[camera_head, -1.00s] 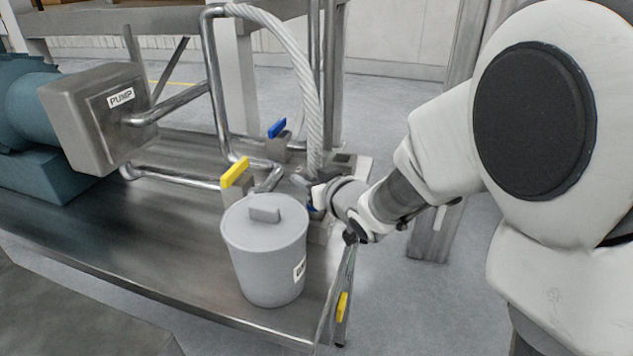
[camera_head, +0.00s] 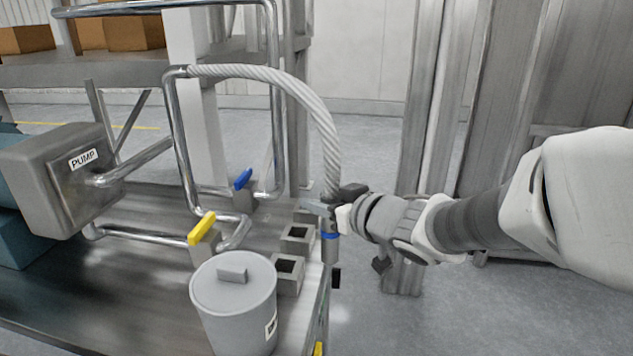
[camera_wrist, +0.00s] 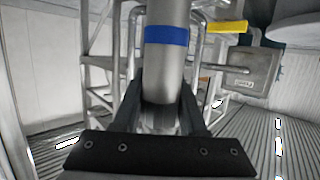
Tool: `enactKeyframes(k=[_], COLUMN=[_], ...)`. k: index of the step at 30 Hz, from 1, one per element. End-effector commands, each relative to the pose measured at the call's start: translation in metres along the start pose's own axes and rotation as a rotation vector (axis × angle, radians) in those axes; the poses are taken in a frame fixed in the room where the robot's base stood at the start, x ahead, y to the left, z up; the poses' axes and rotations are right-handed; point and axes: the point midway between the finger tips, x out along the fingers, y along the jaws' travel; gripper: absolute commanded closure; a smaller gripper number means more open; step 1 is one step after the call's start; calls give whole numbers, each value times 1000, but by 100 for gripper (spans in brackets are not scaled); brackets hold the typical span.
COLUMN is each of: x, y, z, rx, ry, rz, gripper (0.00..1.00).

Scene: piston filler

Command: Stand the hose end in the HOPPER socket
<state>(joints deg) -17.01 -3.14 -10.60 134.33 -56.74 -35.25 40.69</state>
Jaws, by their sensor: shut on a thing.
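A white braided hose (camera_head: 290,88) arches from a steel pipe over to my gripper (camera_head: 335,208). The hose end (camera_head: 330,248) is a grey metal cylinder with a blue band. My gripper is shut on it and holds it roughly upright, at the right edge of the bench beside the sockets. The hose end (camera_wrist: 165,70) also shows between the two fingers in the wrist view. Two square open-topped grey sockets, a far one (camera_head: 290,245) and a near one (camera_head: 277,284), stand on the bench left of the hose end. No HOPPER label is readable.
A lidded grey bucket (camera_head: 230,310) stands in front of the near socket. A yellow-handled valve (camera_head: 202,228) and a blue-handled valve (camera_head: 243,179) sit on the pipes to the left. The pump box (camera_head: 65,170) is farther left. Open floor lies right of the bench.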

Motion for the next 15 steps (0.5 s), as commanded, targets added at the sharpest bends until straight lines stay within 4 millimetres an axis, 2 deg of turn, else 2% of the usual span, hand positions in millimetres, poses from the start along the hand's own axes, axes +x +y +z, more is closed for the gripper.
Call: enactKeyframes(k=[6, 15], x=[-14, -22], y=[6, 6], z=[-9, -31], rx=[-1, 0], ry=[3, 2], rz=[-1, -1], gripper=[100, 100])
